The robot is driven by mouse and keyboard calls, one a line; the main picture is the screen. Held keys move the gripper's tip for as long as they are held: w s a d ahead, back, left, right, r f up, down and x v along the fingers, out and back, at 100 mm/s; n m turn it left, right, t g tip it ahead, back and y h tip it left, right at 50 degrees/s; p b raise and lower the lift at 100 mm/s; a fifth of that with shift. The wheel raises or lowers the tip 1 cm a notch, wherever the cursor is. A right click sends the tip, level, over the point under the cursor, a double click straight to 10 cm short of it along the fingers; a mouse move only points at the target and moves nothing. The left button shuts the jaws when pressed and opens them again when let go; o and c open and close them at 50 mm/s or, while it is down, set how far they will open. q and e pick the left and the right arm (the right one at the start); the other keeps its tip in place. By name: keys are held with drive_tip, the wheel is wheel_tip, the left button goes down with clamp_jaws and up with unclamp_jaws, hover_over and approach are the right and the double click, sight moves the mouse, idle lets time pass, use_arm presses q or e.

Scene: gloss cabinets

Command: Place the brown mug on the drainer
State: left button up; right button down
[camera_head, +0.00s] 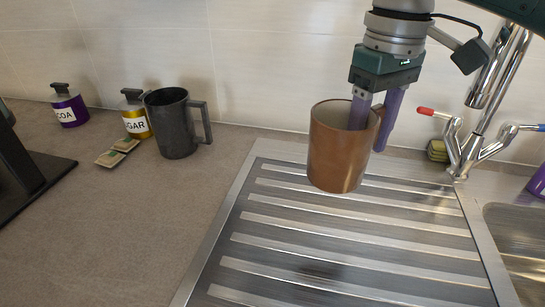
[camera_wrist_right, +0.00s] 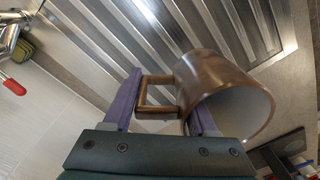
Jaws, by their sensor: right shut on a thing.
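The brown mug (camera_head: 335,155) is upright and appears held above the far part of the metal drainer (camera_head: 330,222), apart from it as far as I can tell. My right gripper (camera_head: 368,138) comes down from above, with one purple finger inside the mug and the other outside by the handle. In the right wrist view the mug (camera_wrist_right: 222,80) has its handle between the fingers of my right gripper (camera_wrist_right: 165,92). The ribbed drainer (camera_wrist_right: 130,35) lies beyond it. My left gripper is in neither view.
A dark grey mug (camera_head: 172,125), a purple cocoa jar (camera_head: 68,106), a yellow sugar jar (camera_head: 135,118) and small packets (camera_head: 117,152) stand left on the counter. A tap (camera_head: 465,150), sponge (camera_head: 437,150) and sink (camera_head: 518,235) are right. The drainer surface is clear.

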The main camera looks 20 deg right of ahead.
wheel_tip(320, 180, up, 6)
drive_tip(key=s+n+b, duration=0.2)
drive_tip(key=n+b, duration=0.1)
drive_tip(key=n, duration=0.4)
drive_tip(key=shift+n, duration=0.6)
drive_tip(key=f, duration=0.5)
drive_tip(key=f+b, duration=0.1)
drive_tip(key=f, duration=0.4)
drive_tip(key=s+f+b, duration=0.1)
drive_tip(key=f, duration=0.3)
drive_tip(key=shift+d+f, duration=0.2)
drive_tip(key=shift+f, duration=0.2)
wheel_tip(320, 180, down, 5)
drive_tip(key=shift+r+b, duration=0.15)
drive_tip(key=shift+b, duration=0.5)
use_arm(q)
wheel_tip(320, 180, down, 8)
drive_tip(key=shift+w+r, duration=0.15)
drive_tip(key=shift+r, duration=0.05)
use_arm(e)
drive_tip(key=shift+c, duration=1)
unclamp_jaws()
